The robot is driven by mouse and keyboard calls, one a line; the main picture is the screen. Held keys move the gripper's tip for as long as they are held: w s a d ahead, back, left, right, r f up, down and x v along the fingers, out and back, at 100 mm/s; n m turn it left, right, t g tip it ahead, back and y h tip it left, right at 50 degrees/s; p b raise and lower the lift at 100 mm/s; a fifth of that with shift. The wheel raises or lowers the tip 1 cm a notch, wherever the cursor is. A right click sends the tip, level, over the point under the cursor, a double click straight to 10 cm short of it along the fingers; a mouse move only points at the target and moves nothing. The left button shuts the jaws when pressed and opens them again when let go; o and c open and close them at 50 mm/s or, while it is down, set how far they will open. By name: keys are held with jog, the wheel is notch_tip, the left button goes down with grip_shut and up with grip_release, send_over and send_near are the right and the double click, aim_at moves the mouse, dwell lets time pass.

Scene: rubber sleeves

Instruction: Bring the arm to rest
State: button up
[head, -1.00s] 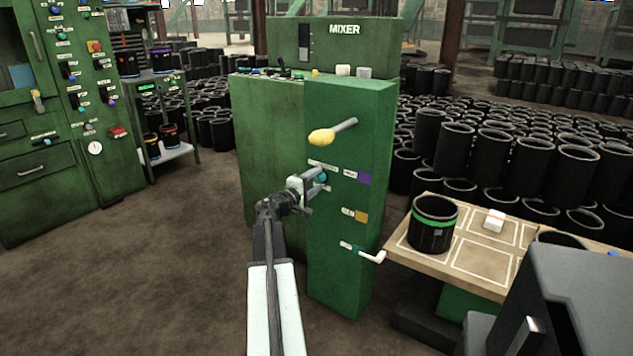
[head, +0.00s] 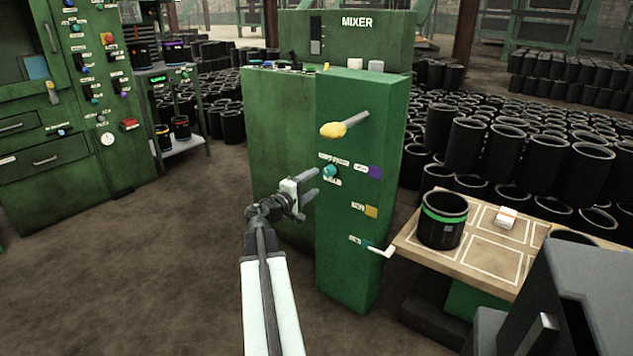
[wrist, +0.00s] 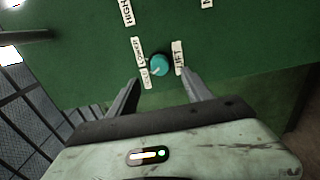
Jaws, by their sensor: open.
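My gripper (head: 309,184) is open and empty in the head view, in front of the green mixer cabinet (head: 362,240). Its two fingers point toward a teal knob (head: 329,170) on the cabinet face, with a visible gap between them and the knob. In the wrist view, my gripper (wrist: 160,88) has its fingers spread apart, and the teal knob (wrist: 159,64) shows beyond and between the tips. Small labels surround the knob. My arm reaches up from the bottom of the head view.
A yellow-ended lever (head: 340,128) juts out above the knob, and a white-handled crank (head: 381,251) below it. A wooden table (head: 480,279) at right holds a black sleeve with a green band (head: 443,220) and a white block (head: 506,217). Open floor lies left.

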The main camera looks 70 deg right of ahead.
dwell(0.3)
